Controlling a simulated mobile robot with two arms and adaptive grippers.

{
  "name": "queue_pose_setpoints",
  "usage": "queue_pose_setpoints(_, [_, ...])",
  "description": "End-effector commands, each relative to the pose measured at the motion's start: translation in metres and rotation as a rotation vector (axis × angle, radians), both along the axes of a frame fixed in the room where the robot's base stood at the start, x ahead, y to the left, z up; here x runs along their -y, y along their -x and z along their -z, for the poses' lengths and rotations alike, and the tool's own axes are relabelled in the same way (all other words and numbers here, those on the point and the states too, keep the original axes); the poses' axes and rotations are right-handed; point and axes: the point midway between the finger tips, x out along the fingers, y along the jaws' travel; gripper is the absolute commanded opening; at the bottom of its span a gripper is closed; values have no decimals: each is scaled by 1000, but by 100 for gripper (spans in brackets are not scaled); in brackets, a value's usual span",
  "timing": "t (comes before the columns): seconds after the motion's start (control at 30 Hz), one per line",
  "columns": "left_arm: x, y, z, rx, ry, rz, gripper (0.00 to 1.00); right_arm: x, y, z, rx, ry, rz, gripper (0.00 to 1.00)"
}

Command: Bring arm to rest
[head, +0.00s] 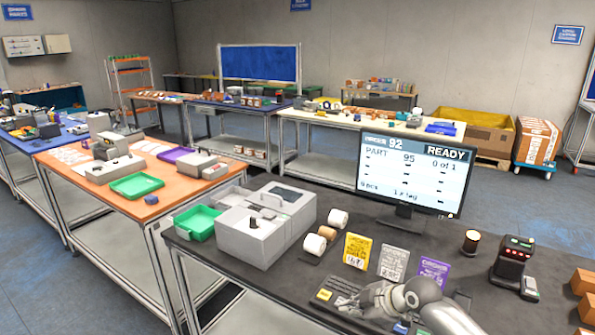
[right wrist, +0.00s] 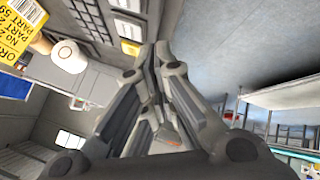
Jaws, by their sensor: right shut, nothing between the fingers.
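My right arm comes in at the bottom right of the head view. My right gripper (head: 347,303) is over the front edge of the dark table (head: 340,228), near a dark keypad with a yellow patch. In the right wrist view the two fingers of the right gripper (right wrist: 158,50) meet at their tips, with nothing between them. My left gripper is in neither view.
A monitor (head: 417,172) reading READY stands on the dark table. Brown boxes (head: 583,281) sit at right.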

Motion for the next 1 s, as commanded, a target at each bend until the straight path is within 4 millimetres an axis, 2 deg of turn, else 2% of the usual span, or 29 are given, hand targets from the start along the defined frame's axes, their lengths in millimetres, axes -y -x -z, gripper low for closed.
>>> queue_pose_setpoints(0.03, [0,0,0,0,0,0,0,-17,24,17,-42,-16,2,0])
queue_pose_setpoints(0.2, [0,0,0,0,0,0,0,-48,97,52,-164,-58,87,0])
queue_pose_setpoints(0.4, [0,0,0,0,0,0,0,-57,176,73,-292,-101,273,0])
queue_pose_setpoints(0.53, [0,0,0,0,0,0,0,-46,226,79,-368,-122,444,0])
queue_pose_setpoints(0.7, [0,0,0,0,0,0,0,-20,281,78,-446,-135,684,0])
queue_pose_setpoints(1.0, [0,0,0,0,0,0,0,23,346,69,-514,-129,994,0])
